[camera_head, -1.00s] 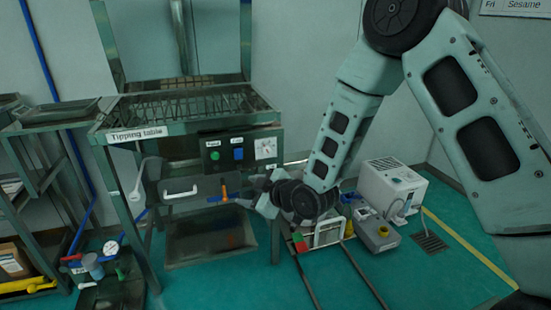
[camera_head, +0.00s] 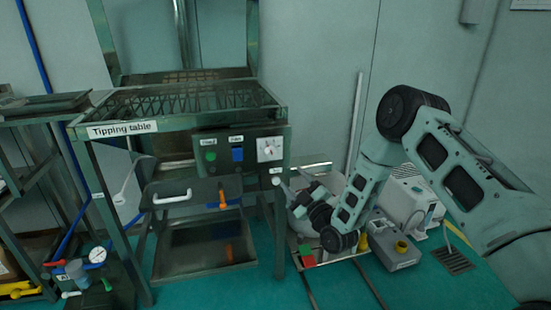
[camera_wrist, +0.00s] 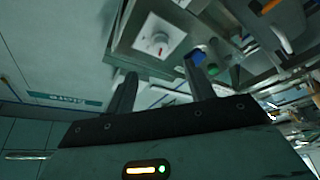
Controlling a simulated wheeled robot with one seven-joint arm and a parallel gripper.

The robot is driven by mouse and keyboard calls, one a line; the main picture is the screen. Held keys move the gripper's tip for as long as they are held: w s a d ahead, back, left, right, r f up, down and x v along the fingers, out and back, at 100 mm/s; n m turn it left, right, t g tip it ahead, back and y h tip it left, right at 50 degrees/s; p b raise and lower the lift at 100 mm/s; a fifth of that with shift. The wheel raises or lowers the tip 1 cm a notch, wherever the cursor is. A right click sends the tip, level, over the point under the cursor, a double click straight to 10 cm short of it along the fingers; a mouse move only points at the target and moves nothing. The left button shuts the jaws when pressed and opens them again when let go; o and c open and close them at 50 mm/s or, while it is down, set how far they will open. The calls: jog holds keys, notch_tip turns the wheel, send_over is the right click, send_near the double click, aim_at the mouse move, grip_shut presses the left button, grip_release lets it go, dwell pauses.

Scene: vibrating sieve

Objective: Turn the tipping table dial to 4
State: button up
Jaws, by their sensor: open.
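The tipping table (camera_head: 190,104) stands at the left in the head view, with a label on its front edge. Its dial (camera_head: 270,149) is a white square plate at the right end of the dark control panel, beside a green button (camera_head: 211,156) and a blue switch (camera_head: 237,155). In the wrist view the dial (camera_wrist: 159,40) shows a red pointer mark; its numbers are too small to read. My gripper (camera_head: 291,181) is below and slightly right of the dial, apart from it. In the wrist view its two fingers (camera_wrist: 160,82) are spread and empty.
A tray with a white handle (camera_head: 173,197) and an orange-handled tool (camera_head: 222,199) are under the panel. A white machine (camera_head: 412,205) and a grey box with a yellow cap (camera_head: 394,246) stand on the floor at the right. Shelving (camera_head: 45,107) stands at the left.

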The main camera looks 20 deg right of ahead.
aim_at(274, 155)
jog(key=x, duration=1.1)
jog(key=shift+w+a, duration=0.15)
jog(key=shift+w, duration=0.15)
jog(key=c, duration=1)
